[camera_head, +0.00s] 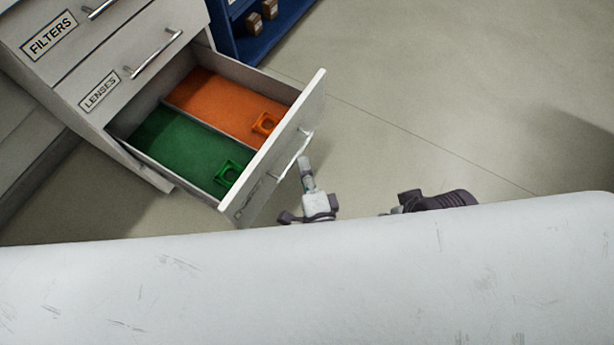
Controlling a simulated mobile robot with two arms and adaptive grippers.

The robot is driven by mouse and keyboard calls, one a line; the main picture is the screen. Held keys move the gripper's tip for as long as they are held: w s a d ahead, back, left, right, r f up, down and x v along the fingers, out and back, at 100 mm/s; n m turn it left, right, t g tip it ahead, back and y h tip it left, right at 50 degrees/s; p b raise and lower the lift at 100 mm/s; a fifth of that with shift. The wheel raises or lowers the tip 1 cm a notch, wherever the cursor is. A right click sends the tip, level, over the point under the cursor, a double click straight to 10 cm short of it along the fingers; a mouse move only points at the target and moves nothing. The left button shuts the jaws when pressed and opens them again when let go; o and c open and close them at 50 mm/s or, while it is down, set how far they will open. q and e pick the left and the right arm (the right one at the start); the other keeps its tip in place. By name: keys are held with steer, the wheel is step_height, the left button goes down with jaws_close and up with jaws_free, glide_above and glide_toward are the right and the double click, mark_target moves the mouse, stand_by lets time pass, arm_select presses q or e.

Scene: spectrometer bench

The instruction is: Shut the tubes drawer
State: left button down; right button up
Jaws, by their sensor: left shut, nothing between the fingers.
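The open drawer (320,88) is the lowest of the cabinet's drawers in view and is pulled far out. Its front faces the lower right, with a metal handle (296,154) on it; its label is too oblique to read. Inside are an orange section and a green section, split by a divider. My left gripper (304,163) is shut and empty, just outside the drawer front, close beside the handle. I cannot tell whether it touches it.
Above it, the LENSES drawer (120,70) and FILTERS drawer (85,22) are shut. An orange holder (265,123) and a green holder (229,173) lie in the open drawer. A blue shelf (262,42) with small brown boxes stands behind. The floor to the right is clear.

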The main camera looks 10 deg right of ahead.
mark_target(281, 133)
arm_select(q)
steer(key=w+a, duration=0.2)
steer(key=w, duration=0.3)
steer(key=shift+w+a, duration=0.1)
steer(key=shift+a, duration=0.3)
steer(key=shift+w+a, duration=0.35)
steer(key=shift+a, duration=0.2)
